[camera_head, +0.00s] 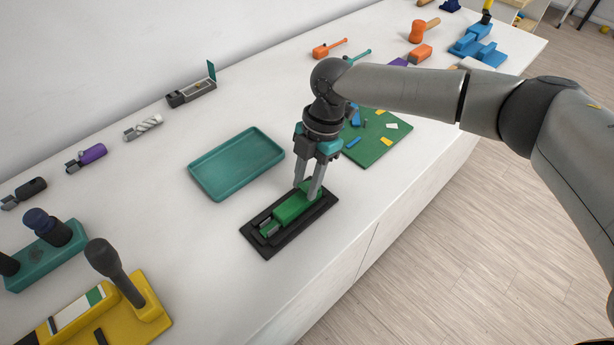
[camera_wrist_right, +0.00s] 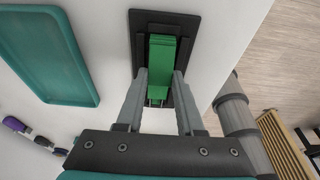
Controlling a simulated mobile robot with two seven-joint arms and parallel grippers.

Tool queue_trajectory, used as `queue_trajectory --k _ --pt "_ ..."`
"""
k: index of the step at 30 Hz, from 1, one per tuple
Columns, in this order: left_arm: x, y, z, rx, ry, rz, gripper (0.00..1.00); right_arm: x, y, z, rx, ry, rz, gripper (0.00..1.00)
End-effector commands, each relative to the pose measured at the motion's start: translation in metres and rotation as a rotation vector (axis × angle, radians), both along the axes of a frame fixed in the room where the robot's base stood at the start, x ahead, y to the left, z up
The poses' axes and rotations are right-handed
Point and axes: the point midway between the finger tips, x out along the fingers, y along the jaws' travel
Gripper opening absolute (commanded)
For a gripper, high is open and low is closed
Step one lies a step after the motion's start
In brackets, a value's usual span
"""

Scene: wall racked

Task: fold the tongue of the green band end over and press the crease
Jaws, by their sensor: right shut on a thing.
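The green band end (camera_head: 291,208) lies along a black stepped holder (camera_head: 262,240) on the white worktop. My right gripper (camera_head: 307,190) points down at the holder's far end, with its fingers on either side of the green piece. In the right wrist view the green band end (camera_wrist_right: 162,52) shows between the fingertips (camera_wrist_right: 160,74), and the gripper is shut on it. The black holder (camera_wrist_right: 163,20) frames it there. The fingers hide part of the tongue, so I cannot tell how far it is folded. My left gripper is out of view.
A teal tray (camera_head: 236,165) lies left of the holder. A green board (camera_head: 385,140) with small coloured pieces is behind my right gripper. A yellow stand (camera_head: 150,310) is at the front left. The worktop's front edge is close on the holder's right.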

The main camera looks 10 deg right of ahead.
Motion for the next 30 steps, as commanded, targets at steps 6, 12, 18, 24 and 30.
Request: queue_trajectory --k 6,12,18,24,30 --pt "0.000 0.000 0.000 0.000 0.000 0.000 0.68 0.000 0.001 0.000 0.002 0.000 0.000 0.46" --pt "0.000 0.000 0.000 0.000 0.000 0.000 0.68 0.000 0.000 0.000 0.002 0.000 0.000 0.68" --pt "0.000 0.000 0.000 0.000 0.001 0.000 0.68 0.000 0.000 0.000 0.001 0.000 0.000 0.68" --pt "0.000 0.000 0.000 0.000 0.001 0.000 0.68 0.003 -0.003 0.014 0.003 -0.002 -0.002 0.68" --pt "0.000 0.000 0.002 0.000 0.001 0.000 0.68 0.010 -0.012 0.055 0.003 -0.004 -0.003 0.68"
